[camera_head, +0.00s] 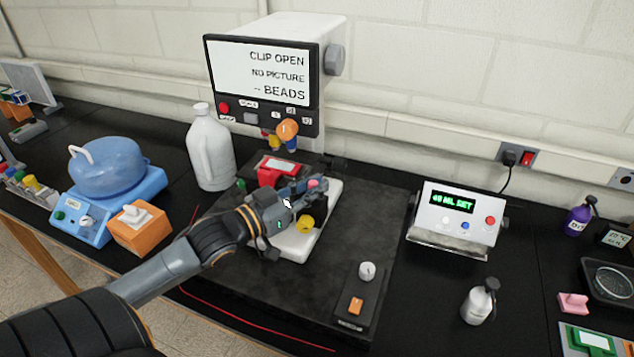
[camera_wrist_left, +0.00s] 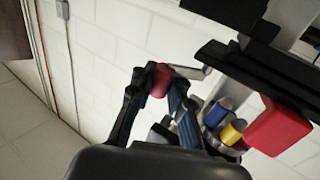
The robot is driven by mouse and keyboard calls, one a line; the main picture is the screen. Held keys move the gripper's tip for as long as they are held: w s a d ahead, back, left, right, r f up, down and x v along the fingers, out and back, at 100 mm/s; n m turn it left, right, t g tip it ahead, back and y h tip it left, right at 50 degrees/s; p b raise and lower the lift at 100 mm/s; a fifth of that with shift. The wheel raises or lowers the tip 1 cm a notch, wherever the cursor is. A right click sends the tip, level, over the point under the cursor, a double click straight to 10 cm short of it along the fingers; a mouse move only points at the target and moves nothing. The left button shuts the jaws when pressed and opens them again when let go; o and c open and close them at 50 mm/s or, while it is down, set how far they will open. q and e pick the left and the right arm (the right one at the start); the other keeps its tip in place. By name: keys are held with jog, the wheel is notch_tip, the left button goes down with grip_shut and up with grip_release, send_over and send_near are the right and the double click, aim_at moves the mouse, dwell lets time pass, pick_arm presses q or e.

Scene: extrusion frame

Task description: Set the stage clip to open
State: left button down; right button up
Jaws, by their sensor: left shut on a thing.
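The bead-counting instrument has a screen (camera_head: 263,75) that reads "CLIP OPEN", "NO PICTURE" and "-- BEADS". Its white base (camera_head: 325,215) lies below, with a red block (camera_head: 279,170) at the back and a yellow knob (camera_head: 305,222) at the side. My left gripper (camera_head: 308,188) reaches over the base from the left. It is shut on the stage clip's red tip, which shows between the fingers in the left wrist view (camera_wrist_left: 161,78) with a pale metal bar beside it. The gripper hides most of the clip in the head view. My right gripper is out of view.
A white jug (camera_head: 210,150) and an orange tissue box (camera_head: 137,230) stand left of the instrument. A dispenser reading "40 ML SET" (camera_head: 456,215) stands right. A small panel with a white knob (camera_head: 366,271) lies in front. The dark mat between has free room.

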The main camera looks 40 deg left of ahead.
pick_arm(q)
jog(key=h, duration=0.1)
jog(key=m+g+h, duration=0.1)
jog(key=m+h+p, duration=0.1)
jog(key=shift+s+a+f+g, duration=0.1)
jog(key=shift+s+a+g, duration=0.2)
jog(key=shift+s, duration=0.1)
jog(key=shift+s+a+m+g+h+p, duration=0.1)
jog(key=shift+m+g+h+p, duration=0.1)
jog(key=shift+m+h, duration=0.35)
jog(key=shift+s+m+g+h+p, duration=0.1)
jog(key=shift+m+g+h, duration=0.2)
jog(key=shift+h, duration=0.35)
jog(key=shift+m+h, duration=0.25)
jog(key=shift+h, duration=0.05)
jog(key=c, duration=1.3)
grip_release()
jog(key=shift+a, duration=0.1)
jog(key=shift+s, duration=0.15)
